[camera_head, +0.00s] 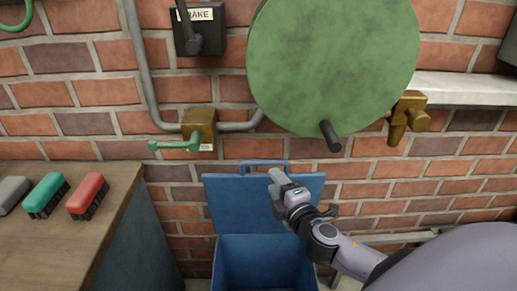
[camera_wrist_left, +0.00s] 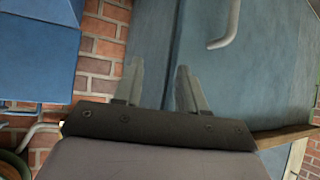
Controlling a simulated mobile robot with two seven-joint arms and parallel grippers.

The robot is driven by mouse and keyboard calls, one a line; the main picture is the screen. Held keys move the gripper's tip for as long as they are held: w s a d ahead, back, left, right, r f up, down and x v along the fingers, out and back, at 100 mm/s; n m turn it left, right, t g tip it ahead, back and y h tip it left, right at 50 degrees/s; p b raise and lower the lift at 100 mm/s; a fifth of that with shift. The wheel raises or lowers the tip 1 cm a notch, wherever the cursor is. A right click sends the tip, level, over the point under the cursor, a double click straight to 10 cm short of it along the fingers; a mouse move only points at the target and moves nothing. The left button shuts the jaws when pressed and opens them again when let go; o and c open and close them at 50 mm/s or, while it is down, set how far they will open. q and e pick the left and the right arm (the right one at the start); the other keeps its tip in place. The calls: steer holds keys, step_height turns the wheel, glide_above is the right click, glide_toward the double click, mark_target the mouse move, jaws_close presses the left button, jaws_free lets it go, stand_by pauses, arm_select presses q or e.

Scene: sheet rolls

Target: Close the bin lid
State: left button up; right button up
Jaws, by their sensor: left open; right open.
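The blue bin (camera_head: 262,262) stands on the floor against the brick wall, its top open. Its lid (camera_head: 235,202) is raised upright behind the opening, with a loop handle (camera_head: 265,164) along its upper edge. My right gripper (camera_head: 279,180) is open in front of the lid's upper middle, just below the handle, and hides part of the lid. I cannot tell whether it touches the lid. My left gripper (camera_wrist_left: 160,78) is open and empty in the left wrist view, in front of a blue-grey cabinet. It is outside the head view. A blue box-like body (camera_wrist_left: 38,55), seemingly the bin, shows at the left there.
A workbench (camera_head: 70,215) with grey, green and red brushes (camera_head: 88,195) stands left of the bin. Above hang a green disc (camera_head: 335,60) with a dark peg and a brass valve (camera_head: 200,128) with a green lever. The cabinet (camera_wrist_left: 235,75) has a grey handle (camera_wrist_left: 228,28).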

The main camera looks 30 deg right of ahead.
mark_target(264, 161)
steer(key=shift+w+d+r, duration=0.3)
steer(key=shift+w+r, duration=0.2)
steer(key=shift+w, duration=0.35)
steer(key=shift+w+d+f, duration=0.1)
steer(key=shift+w+d, duration=0.05)
steer(key=shift+w, duration=0.95)
steer(key=shift+w+d+f, duration=0.1)
steer(key=shift+w+d, duration=0.05)
steer(key=shift+w, duration=0.9)
steer(key=shift+w+d+f, duration=0.1)
steer(key=shift+w+d, duration=0.05)
steer(key=shift+w, duration=0.95)
jaws_close()
